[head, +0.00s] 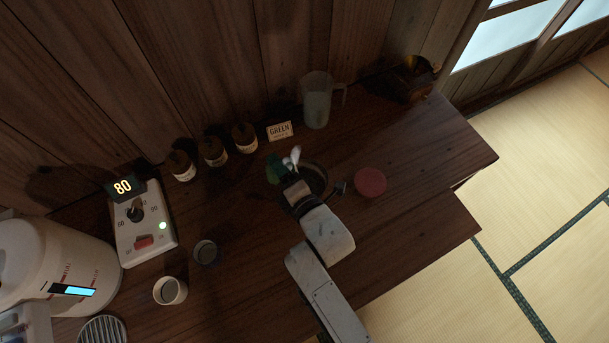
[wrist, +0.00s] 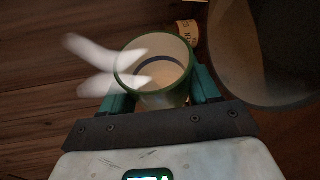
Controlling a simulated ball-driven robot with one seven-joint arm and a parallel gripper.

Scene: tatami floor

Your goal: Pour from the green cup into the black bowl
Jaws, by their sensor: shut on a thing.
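The green cup (wrist: 154,72) is between the teal fingers of my gripper (wrist: 162,92) in the wrist view. It has a green rim and a pale inside with a dark blue line; I cannot tell how full it is. In the head view a green patch of the cup (head: 273,168) shows beside my gripper (head: 286,178), which partly hides it. The black bowl (head: 318,174) is just right of the gripper, partly covered by it. The bowl also fills the upper right of the wrist view (wrist: 262,60). White blurred wisps (head: 292,157) show by the cup.
A glass pitcher (head: 317,102), a GREEN card (head: 279,131) and small jars (head: 214,151) line the wall. A red round thing (head: 370,182) lies right of the bowl. Two cups (head: 170,291) (head: 206,252), a control box (head: 143,225) and a white kettle (head: 55,262) stand left.

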